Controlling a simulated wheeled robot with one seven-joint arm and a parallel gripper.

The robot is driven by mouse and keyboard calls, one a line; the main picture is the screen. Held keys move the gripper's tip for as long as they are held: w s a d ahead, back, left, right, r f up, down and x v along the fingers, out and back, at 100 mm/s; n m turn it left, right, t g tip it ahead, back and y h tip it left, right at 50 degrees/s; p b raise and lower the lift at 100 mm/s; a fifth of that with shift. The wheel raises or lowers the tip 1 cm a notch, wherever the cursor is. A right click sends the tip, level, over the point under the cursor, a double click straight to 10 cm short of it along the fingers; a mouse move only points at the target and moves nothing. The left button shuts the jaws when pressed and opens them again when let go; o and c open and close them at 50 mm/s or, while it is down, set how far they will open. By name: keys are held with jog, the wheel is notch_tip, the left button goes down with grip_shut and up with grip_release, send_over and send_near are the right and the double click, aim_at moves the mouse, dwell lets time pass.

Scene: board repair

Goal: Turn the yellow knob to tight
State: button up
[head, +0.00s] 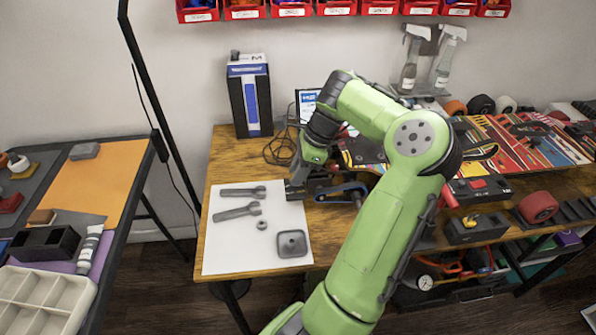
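A small yellow part that looks like the yellow knob (470,219) sits on top of a dark block (478,232) at the right of the wooden bench, beside the red wheel. Its setting is too small to read. My green arm reaches up across the bench from the bottom middle. My gripper (297,187) points down over the right edge of the white sheet, well left of the yellow part. It is next to a dark device with a blue belt (342,191). The fingertips are dark and small, so I cannot see whether they are apart or hold anything.
Two wrenches (238,211), a nut (262,224) and a grey square plate (291,243) lie on the white sheet (225,258). A red wheel (538,207) is at the right. A side table (122,170) is left.

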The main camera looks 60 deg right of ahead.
grip_shut()
jog(key=shift+r+p, duration=0.15)
jog(key=shift+p, duration=0.45)
jog(key=shift+r+n+y+p, duration=0.1)
jog(key=shift+n+y+p, duration=0.2)
jog(key=shift+n+p, duration=0.55)
jog(key=n+g+p, duration=0.1)
jog(key=n+p, duration=0.1)
jog(key=p, duration=0.2)
jog(key=shift+w+d+r, duration=0.1)
jog(key=shift+w, duration=0.05)
jog(key=n+g+y+p, duration=0.1)
jog(key=n+p, duration=0.1)
jog(key=p, duration=0.1)
jog(key=shift+w+n, duration=0.1)
jog(key=shift+n, duration=0.15)
jog(key=shift+w+d+f+n+g+p, duration=0.15)
jog(key=shift+n+g+p, duration=0.1)
jog(key=shift+n+p, duration=0.45)
jog(key=shift+s+a+f+n+g+p, duration=0.15)
jog(key=shift+n+g+p, duration=0.1)
jog(key=shift+n+p, duration=0.4)
jog(key=shift+w+d+n, duration=0.1)
jog(key=shift+n, duration=0.15)
